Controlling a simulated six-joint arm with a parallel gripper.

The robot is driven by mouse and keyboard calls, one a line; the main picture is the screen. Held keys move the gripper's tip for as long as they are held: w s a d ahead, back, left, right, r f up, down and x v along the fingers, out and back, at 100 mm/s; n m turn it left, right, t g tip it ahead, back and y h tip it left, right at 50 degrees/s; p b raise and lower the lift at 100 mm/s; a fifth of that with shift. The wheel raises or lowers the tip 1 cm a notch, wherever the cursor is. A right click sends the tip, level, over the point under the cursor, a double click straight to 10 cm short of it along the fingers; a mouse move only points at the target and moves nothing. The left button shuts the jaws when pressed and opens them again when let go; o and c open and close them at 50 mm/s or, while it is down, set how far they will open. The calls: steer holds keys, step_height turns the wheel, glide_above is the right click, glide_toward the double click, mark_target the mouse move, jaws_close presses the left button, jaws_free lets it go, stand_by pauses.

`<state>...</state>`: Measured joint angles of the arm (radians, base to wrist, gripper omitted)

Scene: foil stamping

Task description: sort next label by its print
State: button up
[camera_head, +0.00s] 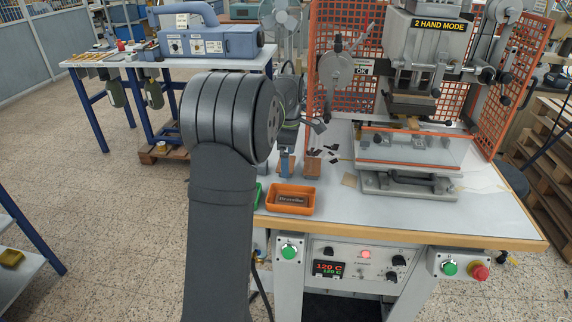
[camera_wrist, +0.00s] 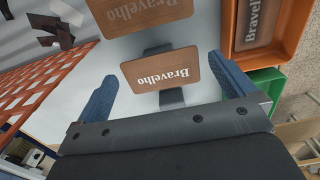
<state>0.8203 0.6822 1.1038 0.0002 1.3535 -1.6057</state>
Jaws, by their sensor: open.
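In the wrist view, a brown label (camera_wrist: 160,72) with white "Bravelho" print, upside down in the picture, lies on a dark grey support (camera_wrist: 171,98). My gripper (camera_wrist: 163,70) is open, its blue fingers on either side of this label. I cannot tell whether they touch it. A second brown label (camera_wrist: 140,8) with similar print is cut off at the top edge. The orange tray (camera_head: 290,211) holds a brown printed label (camera_head: 291,198). The green tray (camera_wrist: 268,82) is beside it, its visible part empty; my arm hides most of it in the head view.
The stamping press (camera_head: 410,100) stands at the right of the table with an orange mesh guard (camera_head: 345,60) around it. Dark scraps (camera_head: 330,151) lie on the table. The table's front edge (camera_head: 400,236) is near the trays. Bare table lies right of the orange tray.

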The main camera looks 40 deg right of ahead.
steer(key=shift+f, duration=0.2)
steer(key=shift+c, duration=0.2)
steer(key=c, duration=0.8)
steer(key=shift+c, duration=0.2)
steer(key=shift+r, duration=0.1)
